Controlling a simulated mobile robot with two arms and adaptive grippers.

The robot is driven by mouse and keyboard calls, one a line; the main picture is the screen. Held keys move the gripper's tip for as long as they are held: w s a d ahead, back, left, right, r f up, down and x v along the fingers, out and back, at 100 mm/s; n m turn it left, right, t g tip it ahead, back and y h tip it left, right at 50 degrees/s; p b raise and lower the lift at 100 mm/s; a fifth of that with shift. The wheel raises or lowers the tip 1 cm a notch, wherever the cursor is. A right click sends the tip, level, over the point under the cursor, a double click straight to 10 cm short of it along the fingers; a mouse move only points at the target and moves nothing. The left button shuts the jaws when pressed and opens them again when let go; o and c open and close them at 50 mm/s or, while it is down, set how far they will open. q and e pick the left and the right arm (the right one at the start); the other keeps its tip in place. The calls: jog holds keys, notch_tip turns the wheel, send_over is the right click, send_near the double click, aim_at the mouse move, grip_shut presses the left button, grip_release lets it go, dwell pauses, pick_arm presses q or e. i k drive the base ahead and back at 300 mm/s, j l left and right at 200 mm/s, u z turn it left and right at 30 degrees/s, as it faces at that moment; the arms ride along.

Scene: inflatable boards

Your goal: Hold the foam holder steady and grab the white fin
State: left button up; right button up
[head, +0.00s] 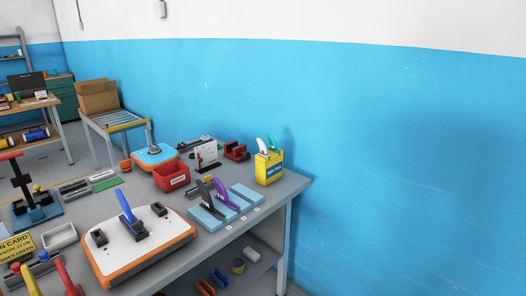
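The foam holder (243,196) is a light-blue slotted block near the right front edge of the grey table. A black fin (206,193) and a purple fin (226,196) stand in it, tilted. Its right part looks empty. A white fin (262,146) pokes out of the top of a yellow box (268,170) at the table's back right corner, beside a green fin (272,143). The lower part of the white fin is hidden inside the box. Neither of my grippers shows in the head view.
An orange-edged white board (160,257) with a blue fin (131,216) lies left of the holder. A red bin (171,176), a smaller blue-topped board (155,156) and a white panel (206,153) stand behind. The blue wall is close behind the table.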

aim_at(263, 150)
jog(key=i+l+u, duration=0.1)
jog(key=i, duration=0.3)
jog(key=i+l, duration=0.25)
jog(key=i+l+u, duration=0.15)
jog(key=i, duration=0.35)
